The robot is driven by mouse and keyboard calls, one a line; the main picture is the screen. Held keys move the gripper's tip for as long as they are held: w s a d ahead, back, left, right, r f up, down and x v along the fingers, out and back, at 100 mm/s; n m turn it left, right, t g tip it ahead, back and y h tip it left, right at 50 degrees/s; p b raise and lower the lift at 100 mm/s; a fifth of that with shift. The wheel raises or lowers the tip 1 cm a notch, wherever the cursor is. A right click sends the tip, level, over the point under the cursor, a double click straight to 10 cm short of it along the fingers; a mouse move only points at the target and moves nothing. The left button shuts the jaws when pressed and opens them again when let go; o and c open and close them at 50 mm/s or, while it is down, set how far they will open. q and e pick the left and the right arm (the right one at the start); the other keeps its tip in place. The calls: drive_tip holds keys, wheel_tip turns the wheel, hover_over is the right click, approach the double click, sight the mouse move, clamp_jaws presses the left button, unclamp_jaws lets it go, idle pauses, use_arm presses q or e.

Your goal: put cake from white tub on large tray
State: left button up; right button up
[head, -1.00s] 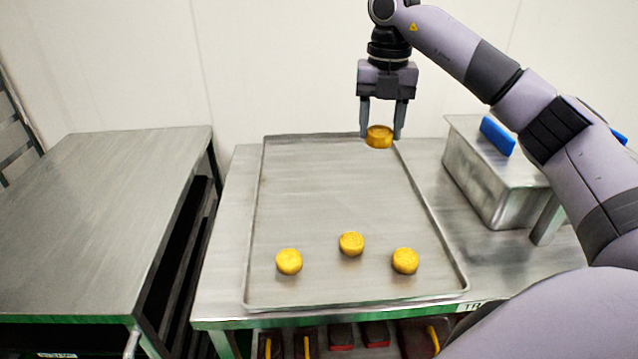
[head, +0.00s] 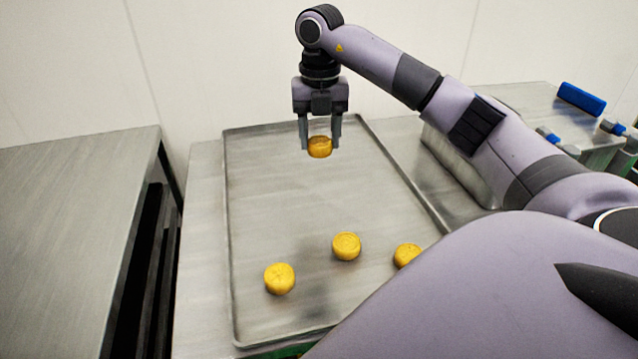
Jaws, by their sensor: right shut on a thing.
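My right gripper (head: 320,148) points down and is shut on a round yellow cake (head: 319,149). It holds the cake over the far part of the large metal tray (head: 270,200); I cannot tell the exact height above the tray. Three more cakes lie on the near part of the tray: one at the left (head: 279,279), one in the middle (head: 346,246) and one at the right (head: 407,255), partly hidden by my right arm. No white tub shows. My left gripper is not in view.
A bare metal table (head: 75,220) stands at the left, with a gap before the tray's table. A metal box (head: 455,160) stands right of the tray, partly behind my arm. Blue-handled items (head: 581,98) are at the far right. The tray's middle is clear.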

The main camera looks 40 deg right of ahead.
hover_over(320, 193)
wheel_tip(320, 193, down, 6)
drive_tip(key=shift+w+f, duration=0.1)
drive_tip(key=shift+f, duration=2.15)
drive_tip(key=shift+f+b, duration=0.15)
drive_tip(key=shift+b, duration=0.15)
drive_tip(key=o, duration=1)
drive_tip(key=shift+o, duration=0.2)
